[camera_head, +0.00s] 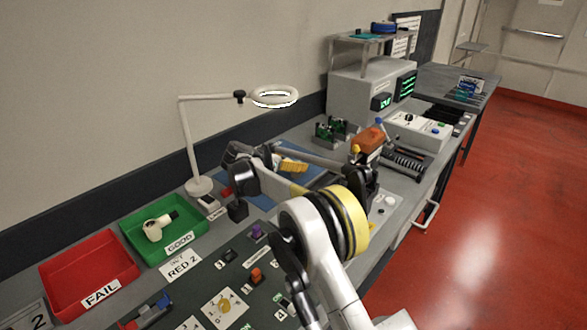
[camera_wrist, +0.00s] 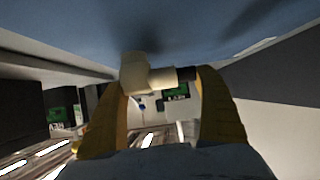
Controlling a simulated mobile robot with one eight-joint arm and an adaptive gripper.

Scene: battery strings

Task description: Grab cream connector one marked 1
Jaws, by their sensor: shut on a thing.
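My gripper (camera_wrist: 160,80) has its two yellow fingers closed around a cream connector (camera_wrist: 146,74) with a dark end, seen at the fingertips in the wrist view. A blue surface lies right beside it in that view. In the head view my gripper (camera_head: 292,166) is over the blue mat (camera_head: 262,198), and the held connector is not clearly visible there. Another cream connector (camera_head: 153,230) with a black end lies in the green GOOD tray (camera_head: 128,232). I cannot read a number on either connector.
A red FAIL tray (camera_head: 52,276) stands left of the green tray. Small coloured parts sit on the dark panel in front.

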